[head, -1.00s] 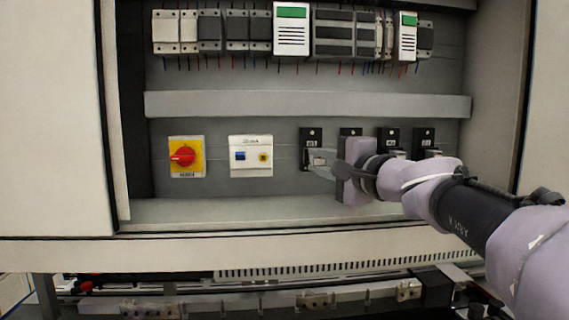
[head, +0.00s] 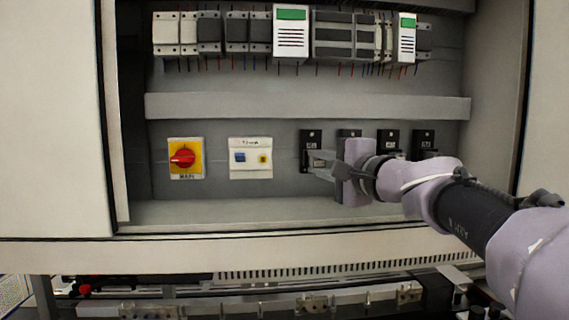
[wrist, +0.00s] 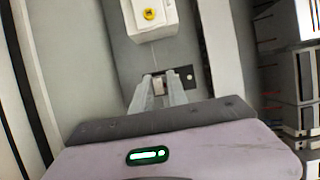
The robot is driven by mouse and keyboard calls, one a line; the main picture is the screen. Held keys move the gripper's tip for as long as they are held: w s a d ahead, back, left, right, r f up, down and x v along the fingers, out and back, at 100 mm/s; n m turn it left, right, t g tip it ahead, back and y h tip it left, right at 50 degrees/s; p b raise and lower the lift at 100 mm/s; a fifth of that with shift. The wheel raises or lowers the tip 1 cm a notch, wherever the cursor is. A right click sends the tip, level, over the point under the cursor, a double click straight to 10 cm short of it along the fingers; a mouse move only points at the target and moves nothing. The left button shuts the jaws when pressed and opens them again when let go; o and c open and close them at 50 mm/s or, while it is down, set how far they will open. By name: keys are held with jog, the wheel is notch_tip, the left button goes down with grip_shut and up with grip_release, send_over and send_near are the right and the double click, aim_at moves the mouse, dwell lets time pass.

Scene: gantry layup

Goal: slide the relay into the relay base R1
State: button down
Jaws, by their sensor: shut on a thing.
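The relay base R1 (head: 305,138) is the leftmost of a row of black bases on the cabinet's back panel. In the wrist view its dark face (wrist: 187,76) shows just past the fingertips. My gripper (head: 316,160) is at the lower part of this base, reaching in from the right. Its two fingers are shut on the relay, a small pale block (wrist: 158,87) seen between the fingertips (wrist: 159,84). The relay lies against or just in front of the base; I cannot tell how deep it sits. The fingers hide much of it.
More black bases (head: 388,140) stand to the right, partly behind my arm. A white device (head: 250,172) and a red rotary switch on a yellow plate (head: 185,158) are to the left. A grey duct (head: 300,105) runs above, a ledge (head: 230,211) below.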

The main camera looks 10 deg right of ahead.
jog(key=shift+w, duration=0.1)
dwell(0.6)
jog(key=shift+w, duration=0.35)
jog(key=shift+w, duration=0.6)
jog(key=c, duration=1.2)
grip_release()
